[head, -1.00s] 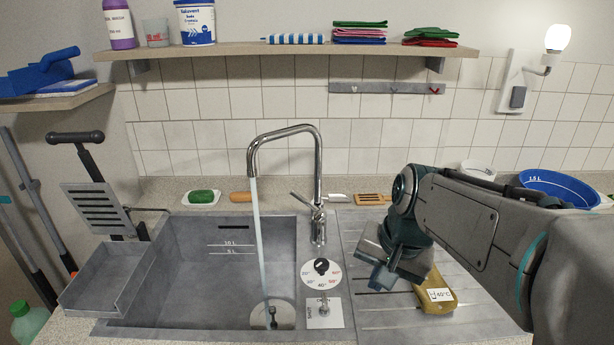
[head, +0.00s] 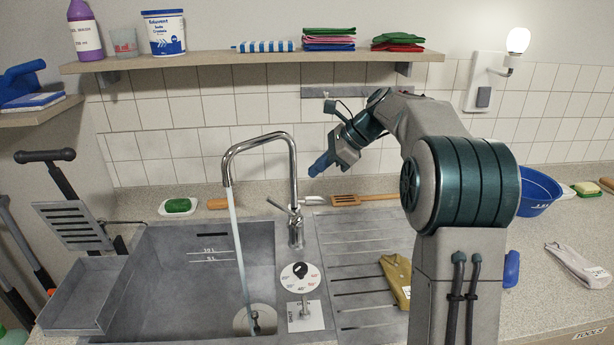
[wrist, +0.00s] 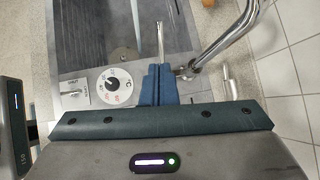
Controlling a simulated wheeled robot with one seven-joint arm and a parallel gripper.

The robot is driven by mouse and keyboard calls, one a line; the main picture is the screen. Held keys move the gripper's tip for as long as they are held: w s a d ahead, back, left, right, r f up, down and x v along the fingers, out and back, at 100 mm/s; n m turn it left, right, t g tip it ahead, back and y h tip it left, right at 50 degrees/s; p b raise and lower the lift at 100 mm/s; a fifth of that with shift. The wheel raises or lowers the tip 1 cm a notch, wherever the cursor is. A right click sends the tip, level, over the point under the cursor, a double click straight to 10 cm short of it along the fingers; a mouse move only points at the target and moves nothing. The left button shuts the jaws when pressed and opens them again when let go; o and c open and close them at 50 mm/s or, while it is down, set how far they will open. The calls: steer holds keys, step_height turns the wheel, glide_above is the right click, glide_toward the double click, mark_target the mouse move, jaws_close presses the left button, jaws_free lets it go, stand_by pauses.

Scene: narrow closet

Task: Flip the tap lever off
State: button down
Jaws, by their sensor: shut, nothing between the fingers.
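The chrome tap (head: 293,175) stands behind the sink, and water (head: 237,240) runs from its spout. Its lever (head: 281,207) slants up and to the left from the tap body. My gripper (head: 318,168) is shut and empty, raised to the right of the tap's upright pipe and apart from it. In the wrist view the blue fingers (wrist: 158,75) point at the lever (wrist: 160,40), which shows just beyond their tips. The tap spout (wrist: 232,38) curves to the right there. The gap between fingers and lever is hard to judge.
The sink basin (head: 190,270) lies left of the tap, with a temperature dial (head: 300,276) in front. The ribbed drainboard (head: 350,250) is at right. A wooden spatula (head: 362,198) lies behind it. A shelf (head: 250,60) hangs above.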

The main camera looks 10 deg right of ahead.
mark_target(284, 210)
steer(key=x, duration=1.2)
steer(key=shift+p, duration=0.45)
steer(key=shift+a+p, duration=0.15)
steer(key=shift+p, duration=0.35)
